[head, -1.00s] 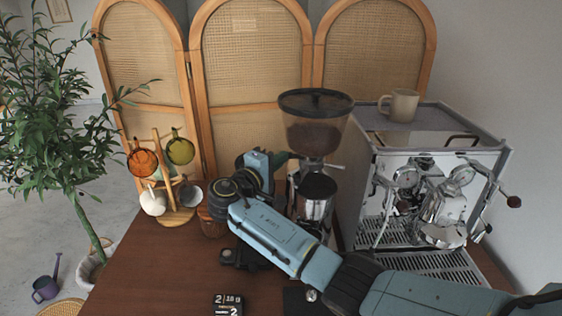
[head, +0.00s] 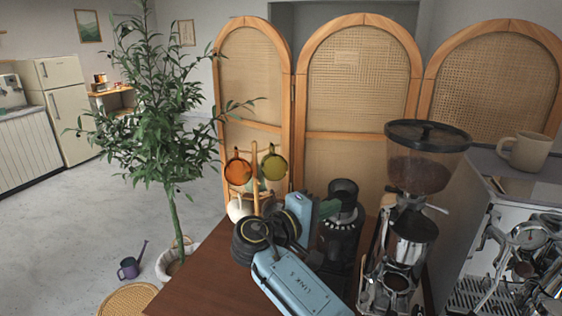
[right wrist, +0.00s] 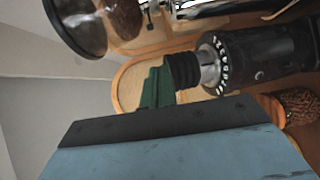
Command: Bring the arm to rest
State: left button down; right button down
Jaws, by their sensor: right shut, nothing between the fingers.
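My right arm, light blue with black joints, comes up from the bottom of the head view. My right gripper (head: 328,208) is at its end, with dark green fingers closed together and empty. The fingers point right, and in the picture they overlap the left side of a black grinder (head: 341,222). In the right wrist view the closed green fingers (right wrist: 157,87) appear left of the black grinder's ribbed top (right wrist: 183,71). I cannot tell the exact gap between them. My left gripper is not in view.
A mug tree with an orange cup (head: 238,171) and a green cup (head: 274,165) stands behind my wrist. A hopper grinder (head: 412,240) and an espresso machine (head: 478,235) with a beige mug (head: 527,152) stand right. A potted plant (head: 172,150) stands left; the floor (head: 75,215) there is open.

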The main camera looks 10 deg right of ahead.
jog(key=s+d+f+g+y, duration=0.1)
jog(key=s+f+y, duration=0.2)
jog(key=s+f, duration=0.2)
jog(key=s+d+f+g+y, duration=0.1)
jog(key=s+d+f+y, duration=0.1)
jog(key=s+f, duration=0.4)
jog(key=s+d+f+m+g+y, duration=0.1)
jog(key=s+f+y, duration=0.3)
jog(key=f, duration=0.8)
jog(key=shift+s+d+f+y, duration=0.1)
jog(key=shift+s+y, duration=0.05)
jog(key=shift+s, duration=0.25)
jog(key=shift+s+d+f+y, duration=0.1)
jog(key=shift+s+y, duration=0.05)
jog(key=shift+s, duration=0.2)
jog(key=s+m+g+y, duration=0.2)
jog(key=s+y, duration=0.4)
jog(key=s, duration=1.3)
notch_tip(320, 180, down, 29)
jog(key=b, duration=0.5)
jog(key=s+d+f+g+b, duration=0.1)
jog(key=s+f+b, duration=0.1)
jog(key=s+f, duration=0.6)
jog(key=s+d+f+g+b, duration=0.1)
jog(key=s+f+b, duration=0.1)
jog(key=s+f, duration=0.7)
notch_tip(320, 180, down, 3)
jog(key=shift+s+d+f, duration=0.1)
jog(key=shift+s+d, duration=0.2)
jog(key=shift+d, duration=0.1)
